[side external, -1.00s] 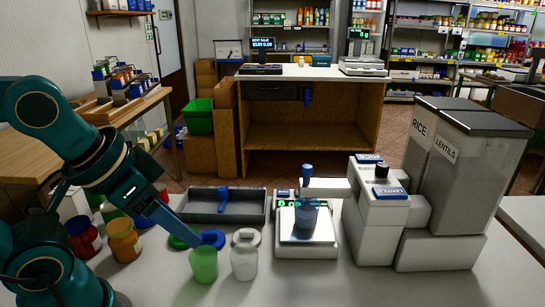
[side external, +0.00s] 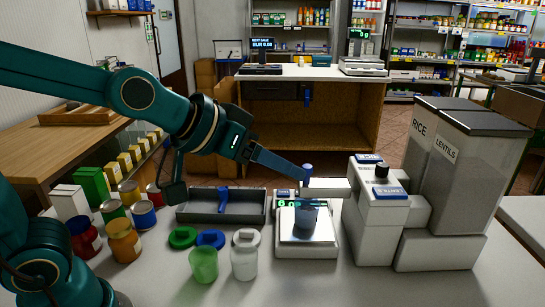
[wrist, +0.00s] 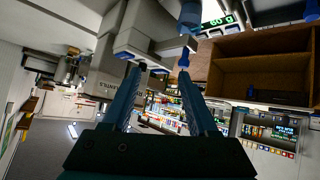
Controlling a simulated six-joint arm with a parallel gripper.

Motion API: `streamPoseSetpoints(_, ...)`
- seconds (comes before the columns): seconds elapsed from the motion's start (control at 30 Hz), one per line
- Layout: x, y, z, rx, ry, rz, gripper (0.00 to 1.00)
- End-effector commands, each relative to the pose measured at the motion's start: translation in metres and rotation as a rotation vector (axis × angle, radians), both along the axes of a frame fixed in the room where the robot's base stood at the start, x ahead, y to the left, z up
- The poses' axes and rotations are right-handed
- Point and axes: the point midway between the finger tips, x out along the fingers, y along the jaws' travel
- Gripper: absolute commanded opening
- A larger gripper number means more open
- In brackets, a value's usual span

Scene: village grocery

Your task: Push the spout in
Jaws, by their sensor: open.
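The white spout (side external: 330,188) sticks out to the left from the dispenser body (side external: 375,228), over the scale. A blue knob (side external: 307,169) stands upright at its outer end. My gripper (side external: 302,178) is at that outer end, beside the knob. In the wrist view, which is upside down, my gripper (wrist: 162,69) is open, and the blue knob (wrist: 183,57) shows by the right fingertip. The light spout end (wrist: 173,45) lies just beyond the fingers. Whether a finger touches it I cannot tell. A dark blue cup (side external: 307,213) stands on the scale (side external: 288,242) below the spout.
RICE and LENTILS bins (side external: 455,165) stand right of the dispenser. A grey tray (side external: 250,207), lids (side external: 183,237), a green cup (side external: 204,264) and a white bottle (side external: 244,258) are left of the scale. Jars and tins (side external: 123,240) crowd the left. The front counter is clear.

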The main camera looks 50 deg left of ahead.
Motion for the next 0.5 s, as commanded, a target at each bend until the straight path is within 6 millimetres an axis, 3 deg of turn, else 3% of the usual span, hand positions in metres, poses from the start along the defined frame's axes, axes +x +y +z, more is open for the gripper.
streamPoseSetpoints(0.2, 0.056, -0.003, -0.007, -0.022, -0.200, 0.081, 0.59)
streamPoseSetpoints(0.5, 0.094, 0.018, -0.015, 0.080, -0.495, 0.241, 0.59)
